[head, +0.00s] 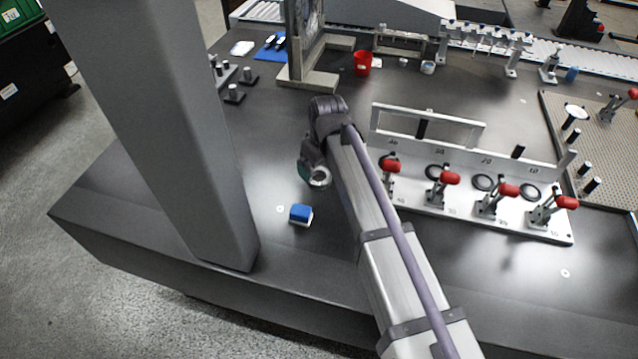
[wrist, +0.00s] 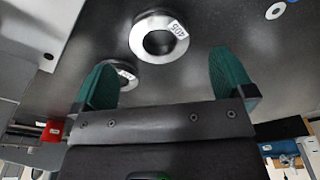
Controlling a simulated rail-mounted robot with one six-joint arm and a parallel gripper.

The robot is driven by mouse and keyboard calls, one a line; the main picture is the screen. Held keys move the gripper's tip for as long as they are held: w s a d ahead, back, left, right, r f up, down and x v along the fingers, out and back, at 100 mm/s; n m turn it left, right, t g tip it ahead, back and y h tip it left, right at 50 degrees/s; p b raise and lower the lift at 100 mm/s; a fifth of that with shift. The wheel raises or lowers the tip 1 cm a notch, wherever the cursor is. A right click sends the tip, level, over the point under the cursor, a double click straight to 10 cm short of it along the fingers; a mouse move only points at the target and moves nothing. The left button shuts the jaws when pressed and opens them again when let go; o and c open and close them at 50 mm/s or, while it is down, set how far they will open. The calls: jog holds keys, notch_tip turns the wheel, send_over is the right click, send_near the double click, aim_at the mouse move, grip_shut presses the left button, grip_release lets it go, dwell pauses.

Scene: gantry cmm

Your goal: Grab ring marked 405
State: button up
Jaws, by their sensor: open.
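A silver metal ring (wrist: 143,47) with a dark centre lies flat on the dark table in the wrist view. Its white label appears to read 405, turned in the picture. A second silver ring (wrist: 131,82) lies to its left, partly hidden behind my left finger; its label is not readable. My gripper (wrist: 163,68) is open, its two green fingers apart with nothing between them. The first ring is ahead of the gap between the fingertips, not gripped. In the head view, one ring (head: 320,180) shows beside my gripper (head: 306,171); I cannot tell which.
A blue and white block (head: 301,214) lies near the front table edge. Right of my arm is a white fixture (head: 470,212) with several red-handled clamps. A red cup (head: 362,63) and a grey upright frame (head: 306,78) stand behind. Bare table lies left of the gripper.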

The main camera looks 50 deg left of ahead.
aim_at(318, 180)
jog(key=f+b, duration=0.4)
jog(key=f, duration=0.1)
jog(key=shift+a+f+b, duration=0.1)
jog(key=shift+a+b, duration=0.25)
jog(key=shift+r, duration=0.2)
jog(key=c, duration=1.2)
